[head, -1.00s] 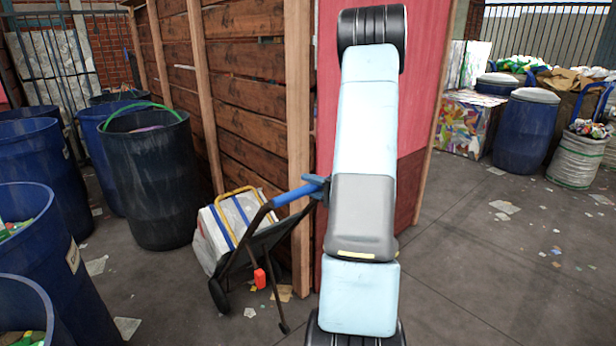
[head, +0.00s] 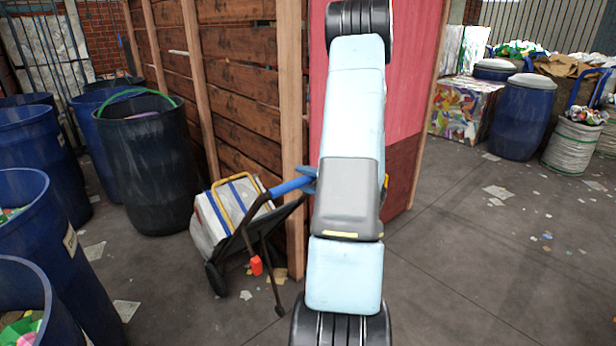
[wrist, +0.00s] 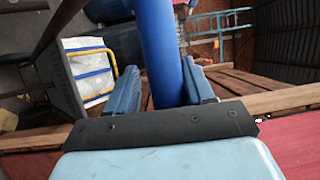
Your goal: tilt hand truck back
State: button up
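The hand truck (head: 254,232) has a dark frame, a blue handle grip (head: 290,186), wheels at lower left and a leg hanging down. It leans over at a slant, its handle end up and to the right. A white load (head: 215,222) with a yellow loop and blue stripes rests on it; the load also shows in the wrist view (wrist: 85,72). My gripper (wrist: 162,88) has its fingers on either side of the blue handle (wrist: 162,45), closed about it. In the head view, my arm hides part of the gripper.
A plank wall with a wooden post (head: 292,130) stands close behind the hand truck. A black barrel (head: 150,170) and several blue barrels (head: 25,140) stand at left. Open floor (head: 480,270), with scraps, lies at right.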

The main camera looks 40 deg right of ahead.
jog(key=shift+o, duration=0.6)
jog(key=shift+d+r, duration=0.1)
jog(key=shift+d, duration=0.05)
jog(key=shift+s, duration=0.1)
jog(key=shift+s+d, duration=0.15)
jog(key=shift+d, duration=0.05)
jog(key=v, duration=1.3)
jog(key=shift+s, duration=0.2)
